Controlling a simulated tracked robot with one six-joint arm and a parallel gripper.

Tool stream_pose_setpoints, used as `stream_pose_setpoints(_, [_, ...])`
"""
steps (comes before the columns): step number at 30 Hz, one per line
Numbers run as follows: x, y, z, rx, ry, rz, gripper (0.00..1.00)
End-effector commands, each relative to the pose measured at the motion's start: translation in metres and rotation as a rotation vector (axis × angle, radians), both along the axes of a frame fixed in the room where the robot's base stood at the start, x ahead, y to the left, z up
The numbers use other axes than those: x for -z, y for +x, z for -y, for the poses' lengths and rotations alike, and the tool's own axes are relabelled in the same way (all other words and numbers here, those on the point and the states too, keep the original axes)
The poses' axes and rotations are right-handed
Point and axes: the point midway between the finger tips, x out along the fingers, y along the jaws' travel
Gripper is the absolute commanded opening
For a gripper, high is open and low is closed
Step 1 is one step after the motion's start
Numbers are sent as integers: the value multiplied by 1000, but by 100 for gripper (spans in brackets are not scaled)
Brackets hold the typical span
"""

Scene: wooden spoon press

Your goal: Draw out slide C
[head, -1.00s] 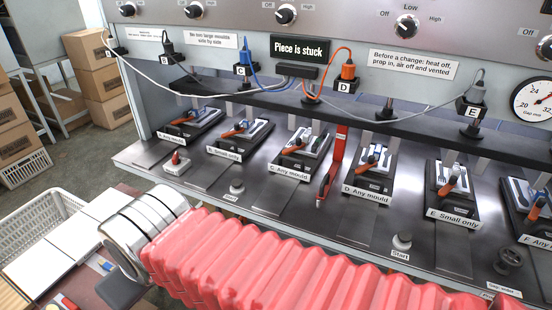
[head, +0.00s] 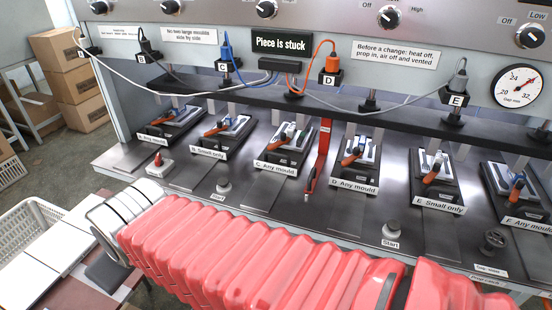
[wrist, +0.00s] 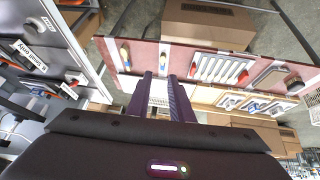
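Slide C (head: 287,153) sits in the row on the press bed, behind the label "C Any mould" (head: 275,169). It is a dark plate with a mould on it and an orange-ended handle (head: 277,145) toward the front. It appears pushed in, with a bare metal strip in front. My gripper (wrist: 161,78) shows only in the wrist view; its two dark fingers stand apart with a narrow, empty gap. It is away from slide C, facing a maroon-topped table. The head view shows my red-sleeved arm but not the fingers.
A red prop bar (head: 317,158) hangs between slides C and D. A sign (head: 282,42) reads "Piece is stuck". Cables run above the slides. A Start knob (head: 224,186) stands on the bed's front. A white crate (head: 35,215) and cardboard boxes (head: 75,90) are at left.

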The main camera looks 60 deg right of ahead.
Motion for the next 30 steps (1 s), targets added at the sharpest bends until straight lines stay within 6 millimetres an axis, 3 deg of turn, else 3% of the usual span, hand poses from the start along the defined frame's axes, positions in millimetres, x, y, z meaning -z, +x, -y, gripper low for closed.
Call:
stream_pose_setpoints(6, [18,48,69,-2,-143,84,20])
stream_pose_setpoints(15, [43,81,180,-5,-394,164,20])
stream_pose_setpoints(23, [67,73,279,-6,-638,179,20])
stream_pose_setpoints(30, [89,36,362,5,-875,137,20])
